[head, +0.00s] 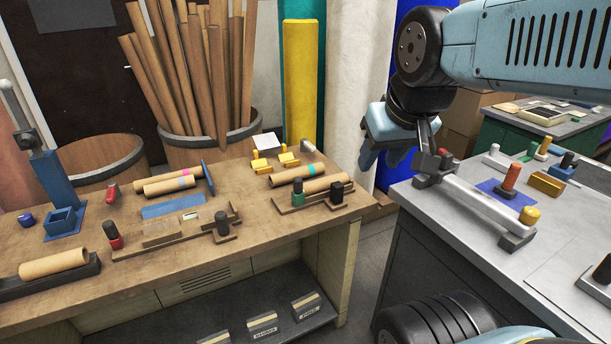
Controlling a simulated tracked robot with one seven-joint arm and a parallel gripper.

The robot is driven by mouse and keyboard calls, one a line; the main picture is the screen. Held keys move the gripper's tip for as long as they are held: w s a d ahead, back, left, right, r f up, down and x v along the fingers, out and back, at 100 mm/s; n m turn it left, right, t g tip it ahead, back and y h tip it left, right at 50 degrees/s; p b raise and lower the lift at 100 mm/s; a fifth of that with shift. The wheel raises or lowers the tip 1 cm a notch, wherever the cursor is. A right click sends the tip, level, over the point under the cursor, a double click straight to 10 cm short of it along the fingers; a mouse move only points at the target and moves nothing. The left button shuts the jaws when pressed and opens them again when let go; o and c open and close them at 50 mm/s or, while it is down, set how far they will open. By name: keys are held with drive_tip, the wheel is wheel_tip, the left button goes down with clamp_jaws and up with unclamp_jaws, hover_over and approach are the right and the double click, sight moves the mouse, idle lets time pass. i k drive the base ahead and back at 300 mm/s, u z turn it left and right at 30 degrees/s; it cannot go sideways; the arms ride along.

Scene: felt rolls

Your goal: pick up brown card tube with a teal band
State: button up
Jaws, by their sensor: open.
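The brown card tube with a teal band (291,176) lies on its side at the right part of the wooden table, in a low wooden holder. Its teal band shows near its right end. A plain brown tube (325,183) lies just in front of it, close to it. My gripper (388,156) hangs above the gap between the two tables, to the right of the tube and clear of it. It is open, and nothing shows between its fingers.
A tube with a pink band (172,184) lies further left. A grey table (470,215) with tools stands at right.

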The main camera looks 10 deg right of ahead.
sight(276, 179)
drive_tip(key=u, duration=0.15)
drive_tip(key=i, duration=0.9)
drive_tip(key=z, duration=0.05)
